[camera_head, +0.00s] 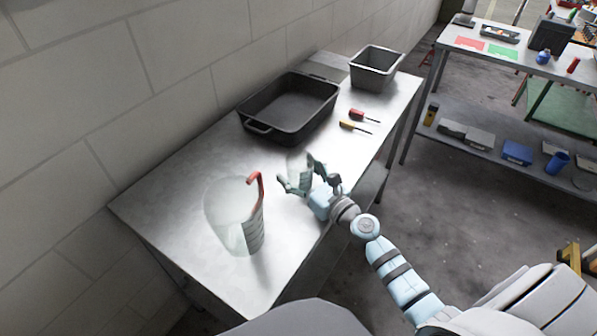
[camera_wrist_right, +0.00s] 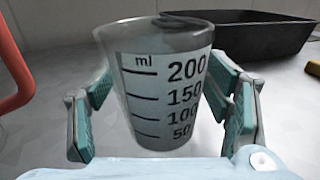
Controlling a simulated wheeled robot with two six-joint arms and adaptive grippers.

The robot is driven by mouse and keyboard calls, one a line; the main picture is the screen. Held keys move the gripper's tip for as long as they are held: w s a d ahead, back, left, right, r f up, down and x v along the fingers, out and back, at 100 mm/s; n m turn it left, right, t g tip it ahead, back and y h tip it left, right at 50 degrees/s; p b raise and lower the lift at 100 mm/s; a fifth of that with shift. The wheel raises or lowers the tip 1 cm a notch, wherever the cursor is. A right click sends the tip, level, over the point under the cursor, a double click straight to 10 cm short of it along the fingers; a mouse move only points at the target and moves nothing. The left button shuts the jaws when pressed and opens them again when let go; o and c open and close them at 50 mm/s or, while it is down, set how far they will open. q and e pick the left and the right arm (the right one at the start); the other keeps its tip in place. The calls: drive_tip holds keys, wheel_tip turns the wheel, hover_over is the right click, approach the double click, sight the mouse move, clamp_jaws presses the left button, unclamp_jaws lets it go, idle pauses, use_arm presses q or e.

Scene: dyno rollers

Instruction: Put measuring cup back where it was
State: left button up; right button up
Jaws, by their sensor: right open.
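A small clear measuring cup (camera_head: 299,168) with black ml marks stands on the metal table, left of the table's right edge. It fills the middle of the right wrist view (camera_wrist_right: 165,95), upright, marked 50 to 200. My right gripper (camera_head: 308,180) is open, with its teal-padded fingers on either side of the cup. In the wrist view, a gap shows at the left finger; the right finger is close to the cup, and I cannot tell if it touches. My left gripper is out of view.
A larger clear jug (camera_head: 226,212) with a red handle stands left of the gripper. A black roasting-type tray (camera_head: 262,131), a grey bin (camera_head: 377,68) and two screwdrivers (camera_head: 357,114) lie farther back.

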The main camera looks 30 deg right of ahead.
drive_tip(key=shift+r, duration=0.2)
drive_tip(key=shift+s, duration=0.35)
drive_tip(key=b+v, duration=0.1)
drive_tip(key=v, duration=0.2)
drive_tip(key=b+v, duration=0.1)
drive_tip(key=v, duration=0.3)
drive_tip(key=b+v, duration=0.1)
drive_tip(key=v, duration=0.2)
drive_tip(key=shift+s+d+f+b, duration=0.15)
drive_tip(key=shift+s+f+b, duration=0.15)
drive_tip(key=shift+b, duration=0.1)
drive_tip(key=shift+s+d+r, duration=0.1)
drive_tip(key=shift+s+r, duration=0.15)
drive_tip(key=shift+s, duration=0.1)
